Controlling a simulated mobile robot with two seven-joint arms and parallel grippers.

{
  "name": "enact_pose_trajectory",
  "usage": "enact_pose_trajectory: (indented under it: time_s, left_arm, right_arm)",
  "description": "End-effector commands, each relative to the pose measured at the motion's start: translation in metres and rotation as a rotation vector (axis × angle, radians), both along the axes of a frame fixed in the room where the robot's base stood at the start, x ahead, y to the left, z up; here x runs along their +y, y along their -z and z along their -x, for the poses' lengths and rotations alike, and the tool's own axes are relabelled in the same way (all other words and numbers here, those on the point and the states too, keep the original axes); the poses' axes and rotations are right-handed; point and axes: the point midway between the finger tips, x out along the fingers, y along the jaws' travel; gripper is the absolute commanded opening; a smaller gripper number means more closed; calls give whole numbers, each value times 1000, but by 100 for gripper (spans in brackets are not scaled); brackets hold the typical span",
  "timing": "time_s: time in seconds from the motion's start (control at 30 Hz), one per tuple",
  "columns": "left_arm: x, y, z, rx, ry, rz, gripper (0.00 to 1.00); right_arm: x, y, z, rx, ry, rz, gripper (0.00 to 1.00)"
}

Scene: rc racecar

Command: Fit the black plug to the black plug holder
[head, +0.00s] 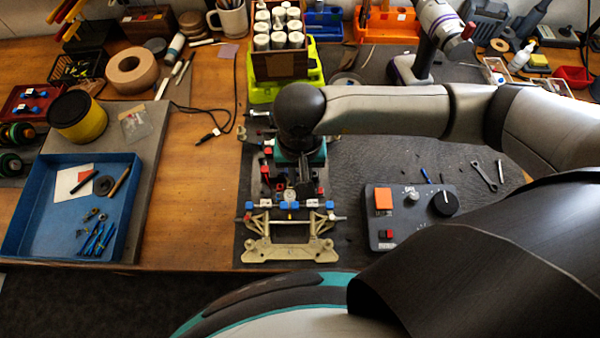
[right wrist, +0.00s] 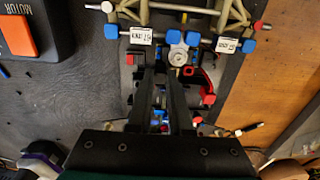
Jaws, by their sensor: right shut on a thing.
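The race car chassis stands on a dark mat, with tan suspension arms (head: 290,248) at its near end. My right gripper (head: 304,192) points down over the middle of the chassis. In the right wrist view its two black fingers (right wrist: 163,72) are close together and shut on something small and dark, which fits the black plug. The plug blends with the fingers and its outline is not clear. The black plug holder cannot be told apart from the dark chassis parts around the fingertips. I cannot tell whether plug and holder touch. My left gripper is not in view.
Right of the chassis is a control box (head: 412,216) with an orange button and black knob. A blue tray (head: 20,232) with small parts lies at the left. A green stand (head: 262,93) with white-capped bottles rises behind the chassis. Bare table lies between tray and mat.

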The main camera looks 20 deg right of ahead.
Motion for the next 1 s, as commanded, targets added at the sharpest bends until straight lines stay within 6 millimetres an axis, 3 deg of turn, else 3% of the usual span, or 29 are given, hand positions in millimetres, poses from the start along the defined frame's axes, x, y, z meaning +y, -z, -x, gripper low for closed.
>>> enact_pose_trajectory:
  time_s: [0.27,0.3,0.6,0.87,1.0]
  left_arm:
    - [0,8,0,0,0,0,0]
    - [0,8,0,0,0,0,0]
    - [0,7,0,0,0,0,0]
    - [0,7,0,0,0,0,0]
    - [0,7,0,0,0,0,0]
  right_arm:
    - [0,8,0,0,0,0,0]
    - [0,7,0,0,0,0,20]
    - [0,7,0,0,0,0,53]
    - [0,6,0,-1,0,-1,53]
    - [0,-6,-2,-4,0,-1,53]
